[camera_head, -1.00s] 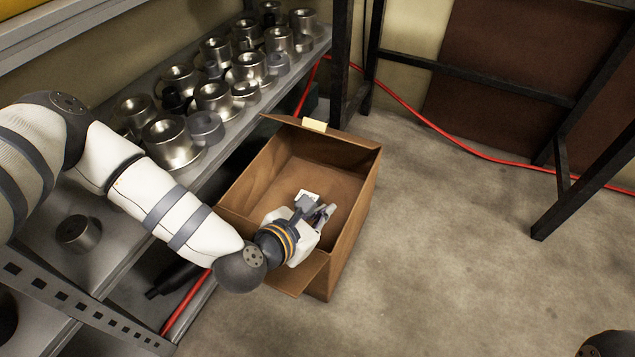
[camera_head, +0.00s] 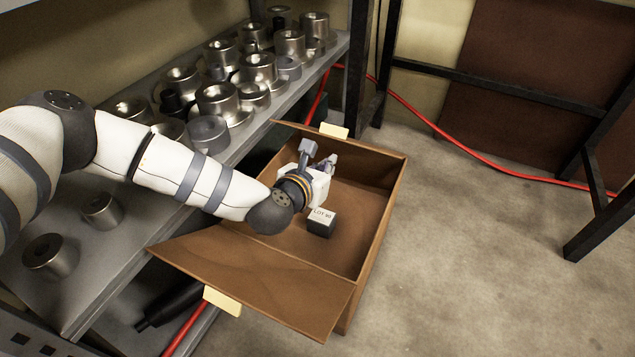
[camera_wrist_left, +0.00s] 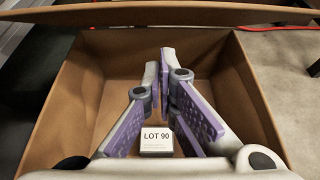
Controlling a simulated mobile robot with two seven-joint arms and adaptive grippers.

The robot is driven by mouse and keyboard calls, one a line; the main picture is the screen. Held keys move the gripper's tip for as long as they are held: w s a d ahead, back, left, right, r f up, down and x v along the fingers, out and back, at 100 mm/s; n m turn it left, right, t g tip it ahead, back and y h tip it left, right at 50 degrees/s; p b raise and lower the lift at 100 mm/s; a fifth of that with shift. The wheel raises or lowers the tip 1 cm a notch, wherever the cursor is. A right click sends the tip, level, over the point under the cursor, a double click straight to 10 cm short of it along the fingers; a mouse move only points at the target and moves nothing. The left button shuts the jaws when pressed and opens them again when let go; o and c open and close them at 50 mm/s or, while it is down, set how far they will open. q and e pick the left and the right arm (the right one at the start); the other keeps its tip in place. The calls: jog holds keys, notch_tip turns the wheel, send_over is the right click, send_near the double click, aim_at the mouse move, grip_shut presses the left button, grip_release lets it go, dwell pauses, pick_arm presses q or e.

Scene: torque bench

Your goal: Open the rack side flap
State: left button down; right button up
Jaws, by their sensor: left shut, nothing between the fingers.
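The open brown carton (camera_head: 377,215) stands on the floor beside the rack. Its near flap (camera_head: 262,283), with a pale yellow tab (camera_head: 222,300), leans outward. Another pale tab (camera_head: 333,130) sits at the far edge, where a flap is seen nearly edge-on. My left gripper (camera_head: 318,158) is over the carton's far part, shut and empty, with its fingers towards the far edge. In the left wrist view its purple-padded fingers (camera_wrist_left: 164,92) are above the carton's inside, and a flap edge (camera_wrist_left: 160,14) crosses the top. My right gripper is not in view.
A black block labelled LOT 90 (camera_head: 321,224) is inside the carton. The metal rack (camera_head: 125,245) at the left carries several steel cylinders (camera_head: 217,100). A red cable (camera_head: 440,137) runs along the floor at the back.

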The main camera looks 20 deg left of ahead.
aim_at(344, 134)
pick_arm(q)
jog(key=shift+w+r, duration=0.35)
jog(key=shift+r, duration=0.2)
jog(key=shift+w+r, duration=0.3)
jog(key=shift+r, duration=0.2)
jog(key=shift+r, duration=0.1)
